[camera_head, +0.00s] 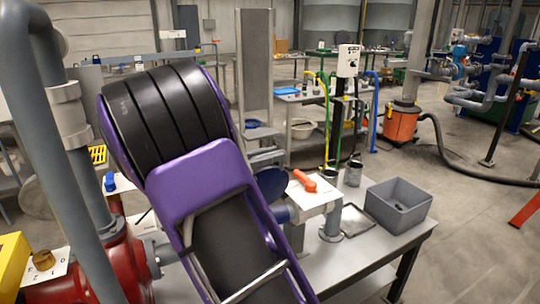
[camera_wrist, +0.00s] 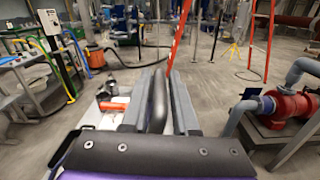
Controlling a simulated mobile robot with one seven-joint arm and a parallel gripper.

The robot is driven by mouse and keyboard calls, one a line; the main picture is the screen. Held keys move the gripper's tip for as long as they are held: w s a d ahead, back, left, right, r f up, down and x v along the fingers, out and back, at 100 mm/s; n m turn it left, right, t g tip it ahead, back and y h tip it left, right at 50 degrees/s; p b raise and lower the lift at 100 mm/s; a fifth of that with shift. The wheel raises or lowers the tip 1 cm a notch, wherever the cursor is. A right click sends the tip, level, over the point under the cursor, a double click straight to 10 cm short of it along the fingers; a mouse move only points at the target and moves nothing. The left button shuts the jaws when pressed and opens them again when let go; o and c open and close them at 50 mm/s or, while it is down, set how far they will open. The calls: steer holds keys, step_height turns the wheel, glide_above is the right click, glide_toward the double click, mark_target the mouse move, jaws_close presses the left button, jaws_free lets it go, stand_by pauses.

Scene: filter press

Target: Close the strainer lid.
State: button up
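A dark round disc (camera_head: 270,185), which looks like the strainer lid, stands tilted up beside my purple arm in the head view. The strainer body below it is mostly hidden by my arm; a blue-grey pipe part (camera_head: 286,214) shows there. An orange handle (camera_head: 304,181) lies just right of the disc and also shows in the wrist view (camera_wrist: 116,104). My gripper (camera_wrist: 158,80) is hidden behind my arm in the head view. In the wrist view its grey fingers are apart, with a dark rounded bar (camera_wrist: 157,100) between them. I cannot tell whether they grip it.
A grey bin (camera_head: 398,205) and small dark cups (camera_head: 330,174) stand on the bench (camera_head: 385,247) to the right. A red pump (camera_head: 118,262) and thick grey pipes (camera_head: 62,110) stand at the left. The floor to the right is mostly open.

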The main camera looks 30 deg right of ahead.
jaws_close()
stand_by(1.1)
